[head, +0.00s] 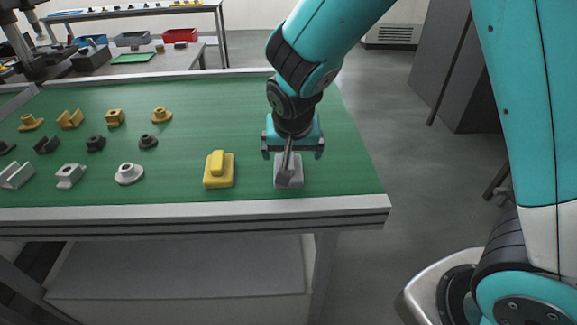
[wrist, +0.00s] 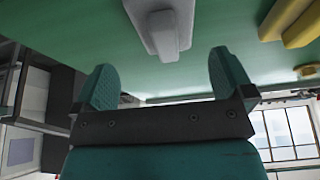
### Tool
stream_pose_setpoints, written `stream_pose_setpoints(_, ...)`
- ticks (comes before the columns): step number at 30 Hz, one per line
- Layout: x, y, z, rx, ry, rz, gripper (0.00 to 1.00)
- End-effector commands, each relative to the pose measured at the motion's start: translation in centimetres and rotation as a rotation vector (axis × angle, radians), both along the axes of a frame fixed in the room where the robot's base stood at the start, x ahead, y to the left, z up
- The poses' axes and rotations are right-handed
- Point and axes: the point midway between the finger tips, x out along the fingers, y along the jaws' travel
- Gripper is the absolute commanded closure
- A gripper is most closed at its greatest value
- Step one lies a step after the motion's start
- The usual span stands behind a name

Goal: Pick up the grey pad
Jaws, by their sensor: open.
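The grey pad (head: 289,176), a block with a raised ridge on top, sits near the front right of the green table top. In the wrist view the grey pad (wrist: 160,28) appears beyond the fingertips, roughly centred between them, with its upper part cut off by the frame edge. My gripper (head: 292,148) is open above the grey pad, with one finger towards each side. The wrist view shows my gripper (wrist: 163,68) with nothing between its fingers. The pad and fingers look apart.
A yellow pad (head: 218,172) of similar shape stands just left of the grey one. Several yellow, black and light grey parts fill the table's left side. The green top (head: 220,110) is clear behind the pads. The table's front edge (head: 200,214) is close.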

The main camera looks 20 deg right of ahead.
Motion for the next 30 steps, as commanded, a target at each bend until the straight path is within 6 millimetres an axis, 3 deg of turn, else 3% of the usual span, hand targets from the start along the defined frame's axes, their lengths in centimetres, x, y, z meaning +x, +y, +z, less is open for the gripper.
stream_pose_setpoints(5,0.4,0.1,-1.1,-0.001,0.003,0.0,0.01)
stream_pose_setpoints(13,1.6,0.2,-4.6,-0.001,0.003,-0.001,0.01)
stream_pose_setpoints(22,1.9,0.1,-5.2,0.001,0.0,0.001,0.01)
stream_pose_setpoints(23,1.9,0.1,-5.2,0.001,0.0,0.001,0.03)
stream_pose_setpoints(30,1.9,0.1,-5.2,0.001,0.0,0.001,0.55)
